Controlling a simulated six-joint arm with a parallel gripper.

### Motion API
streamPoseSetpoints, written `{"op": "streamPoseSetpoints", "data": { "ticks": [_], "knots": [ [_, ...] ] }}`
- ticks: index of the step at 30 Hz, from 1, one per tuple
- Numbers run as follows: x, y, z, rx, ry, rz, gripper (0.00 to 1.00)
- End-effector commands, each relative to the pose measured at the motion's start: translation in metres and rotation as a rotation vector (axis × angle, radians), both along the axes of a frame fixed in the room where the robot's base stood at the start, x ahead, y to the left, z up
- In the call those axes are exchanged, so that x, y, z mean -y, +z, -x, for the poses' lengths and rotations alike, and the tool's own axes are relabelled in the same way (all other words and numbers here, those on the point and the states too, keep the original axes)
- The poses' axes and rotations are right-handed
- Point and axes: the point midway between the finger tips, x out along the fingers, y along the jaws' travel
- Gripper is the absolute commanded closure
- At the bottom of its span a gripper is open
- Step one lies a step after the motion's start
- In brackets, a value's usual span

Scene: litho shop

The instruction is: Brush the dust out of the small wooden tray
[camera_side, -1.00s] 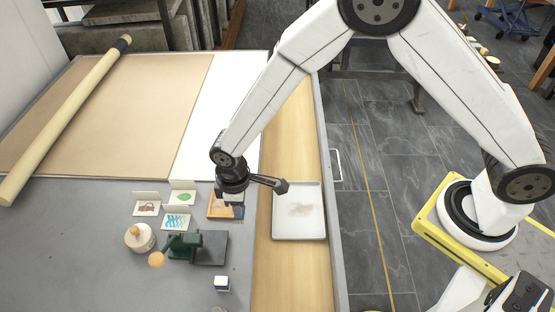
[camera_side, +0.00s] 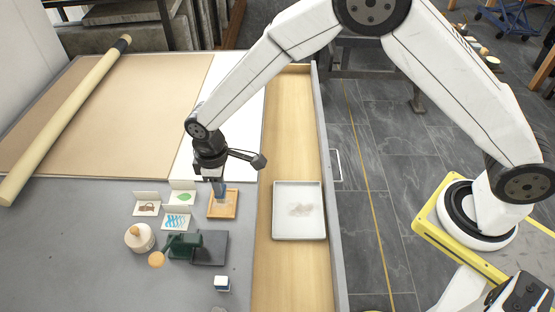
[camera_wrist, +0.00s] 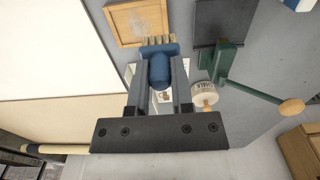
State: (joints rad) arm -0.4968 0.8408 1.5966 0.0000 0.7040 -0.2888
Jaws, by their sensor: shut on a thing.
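The small wooden tray (camera_side: 234,211) lies on the grey table, left of the drawer. It also shows at the top of the wrist view (camera_wrist: 116,36), with a faint greyish patch on its floor. My gripper (camera_wrist: 159,84) is shut on a blue brush (camera_wrist: 160,68) with pale bristles (camera_wrist: 158,41). In the side view, my gripper (camera_side: 217,177) is at the tray's far edge, with the brush pointing down over the tray. I cannot tell whether the bristles touch it.
A white tray (camera_side: 298,233) with a greyish dust patch sits in the open wooden drawer (camera_side: 290,280). Left of and in front of the wooden tray are small picture cards (camera_side: 176,224), a labelled jar (camera_side: 140,238), a green hand press (camera_side: 185,245) and a dark slab (camera_side: 210,248).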

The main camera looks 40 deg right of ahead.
Motion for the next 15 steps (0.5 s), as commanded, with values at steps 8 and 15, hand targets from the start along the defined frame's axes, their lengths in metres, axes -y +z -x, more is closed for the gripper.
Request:
{"op": "streamPoseSetpoints", "data": {
  "ticks": [8, 15],
  "knots": [
    [0.0, 0.004, -0.006, -0.001, 0.0, 0.001, 1.0],
    [0.0, -0.009, -0.006, -0.002, 0.0, 0.001, 1.0]
  ]
}}
